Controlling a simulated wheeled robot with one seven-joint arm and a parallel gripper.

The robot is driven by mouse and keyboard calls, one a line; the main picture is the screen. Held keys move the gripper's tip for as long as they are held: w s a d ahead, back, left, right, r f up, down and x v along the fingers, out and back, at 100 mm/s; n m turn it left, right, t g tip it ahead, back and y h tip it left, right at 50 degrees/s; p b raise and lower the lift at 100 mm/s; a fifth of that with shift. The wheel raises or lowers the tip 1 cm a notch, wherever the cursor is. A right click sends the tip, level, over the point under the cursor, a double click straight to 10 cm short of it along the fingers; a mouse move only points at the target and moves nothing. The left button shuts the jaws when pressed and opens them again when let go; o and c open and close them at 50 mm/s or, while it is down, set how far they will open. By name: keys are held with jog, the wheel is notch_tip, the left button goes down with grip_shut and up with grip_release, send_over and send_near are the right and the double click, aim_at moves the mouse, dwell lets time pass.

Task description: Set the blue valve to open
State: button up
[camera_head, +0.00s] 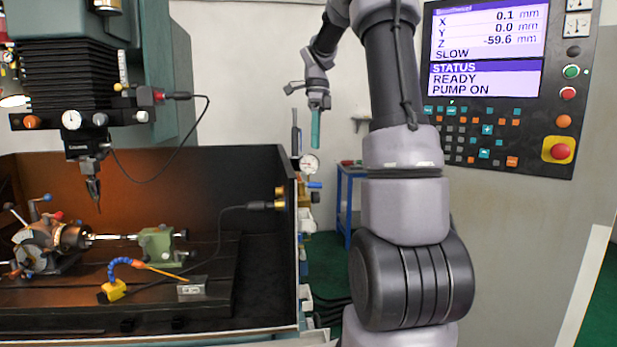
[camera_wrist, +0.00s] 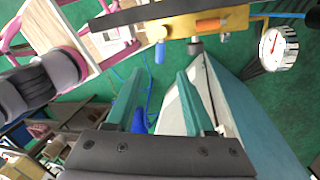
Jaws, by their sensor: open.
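The blue valve shows as a small blue lever (camera_head: 314,185) on the right side of the machine enclosure, just below a round gauge. In the wrist view, a blue lever (camera_wrist: 160,52) sticks out from a brass block (camera_wrist: 207,24), just beyond my fingertips. My gripper (camera_head: 315,146) points down above the gauge and lever in the head view. Its two teal fingers (camera_wrist: 161,73) are apart with nothing held between them. The lever looks clear of the fingers; the exact gap is hard to tell. Position markings on the valve are not readable.
The gauge (camera_wrist: 278,48) sits right of the brass block. A larger blue thing (camera_wrist: 139,121) shows lower between the fingers. The enclosure wall (camera_head: 290,230) stands left of the lever. A blue-framed stand (camera_head: 350,190) is behind. The control panel (camera_head: 510,90) is at right.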

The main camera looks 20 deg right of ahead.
jog(key=f, duration=0.3)
jog(key=s+f, duration=0.1)
jog(key=f, duration=0.3)
jog(key=a+f, duration=0.1)
jog(key=f, duration=0.2)
jog(key=shift+s+a+f, duration=0.1)
jog(key=shift+s+f, duration=0.15)
jog(key=shift+s, duration=0.1)
